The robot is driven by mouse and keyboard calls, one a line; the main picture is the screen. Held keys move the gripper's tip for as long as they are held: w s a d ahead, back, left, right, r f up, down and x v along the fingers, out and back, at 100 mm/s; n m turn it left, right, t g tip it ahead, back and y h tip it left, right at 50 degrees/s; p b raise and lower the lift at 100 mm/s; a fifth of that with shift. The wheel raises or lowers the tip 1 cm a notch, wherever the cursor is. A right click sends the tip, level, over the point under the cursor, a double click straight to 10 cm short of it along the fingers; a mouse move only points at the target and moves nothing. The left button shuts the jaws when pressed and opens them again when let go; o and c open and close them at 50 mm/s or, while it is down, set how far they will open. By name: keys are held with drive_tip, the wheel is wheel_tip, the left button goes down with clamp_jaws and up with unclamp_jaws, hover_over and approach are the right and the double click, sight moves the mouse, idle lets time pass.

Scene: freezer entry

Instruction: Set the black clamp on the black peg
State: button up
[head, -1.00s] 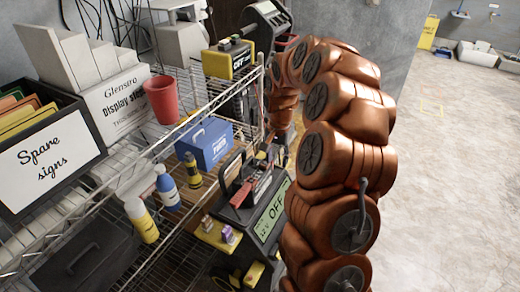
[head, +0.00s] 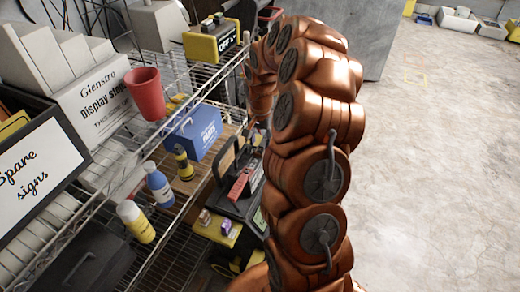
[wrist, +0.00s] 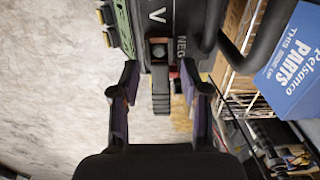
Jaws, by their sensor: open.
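My gripper (wrist: 160,98) is open in the wrist view, its two fingers apart. A black ridged piece, apparently the black clamp (wrist: 160,92), lies ahead between the fingers, with a gap visible on each side. It sits below a small square fitting on the dark charger (wrist: 187,18), beside the letters "NEG". I cannot tell whether that fitting is the black peg or whether the clamp is seated on it. In the head view the charger (head: 225,202) stands by the shelf with a red clamp (head: 239,184) on it. My arm hides the gripper and black clamp there.
A blue parts box (head: 197,132) stands on the wire shelf and also shows close at right in the wrist view (wrist: 290,65). Bottles (head: 158,187), a red cup (head: 146,93) and a yellow box (head: 213,42) are nearby. The floor at right (head: 430,180) is clear.

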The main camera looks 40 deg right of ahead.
sight(260, 147)
drive_tip(key=shift+f, duration=1.55)
drive_tip(key=shift+s, duration=0.1)
drive_tip(key=shift+c, duration=0.3)
clamp_jaws()
